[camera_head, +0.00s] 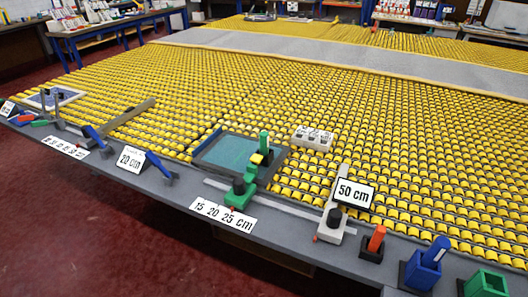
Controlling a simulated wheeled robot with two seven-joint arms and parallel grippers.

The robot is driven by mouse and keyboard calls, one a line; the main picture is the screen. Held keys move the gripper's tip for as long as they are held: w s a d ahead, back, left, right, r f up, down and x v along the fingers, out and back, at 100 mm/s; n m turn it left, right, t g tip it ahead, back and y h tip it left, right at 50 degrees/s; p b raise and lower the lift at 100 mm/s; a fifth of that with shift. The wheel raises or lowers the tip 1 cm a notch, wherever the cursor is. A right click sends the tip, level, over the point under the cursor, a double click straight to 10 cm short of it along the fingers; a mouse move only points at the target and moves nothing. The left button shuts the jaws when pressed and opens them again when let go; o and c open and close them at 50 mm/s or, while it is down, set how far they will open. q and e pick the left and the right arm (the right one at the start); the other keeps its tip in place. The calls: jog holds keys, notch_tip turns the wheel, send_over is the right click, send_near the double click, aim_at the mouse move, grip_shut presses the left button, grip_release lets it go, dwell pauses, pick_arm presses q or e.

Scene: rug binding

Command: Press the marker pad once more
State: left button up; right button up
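No thing here is labelled as a marker pad, so I cannot tell for sure which one it is. A flat teal pad (226,153) lies in a dark frame with a blue left edge near the front middle of the table. A green upright piece with a yellow block (257,158) stands at the pad's right side. A white block (312,138) with several small raised parts sits behind it to the right. Neither of my grippers shows in the head view.
Yellow rollers cover most of the grey table (150,182). Along its front edge stand a green slider (240,194), a "50 cm" sign (354,193), an orange-topped holder (374,243), a blue box (424,268) and a green box (487,284). Red floor lies in front.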

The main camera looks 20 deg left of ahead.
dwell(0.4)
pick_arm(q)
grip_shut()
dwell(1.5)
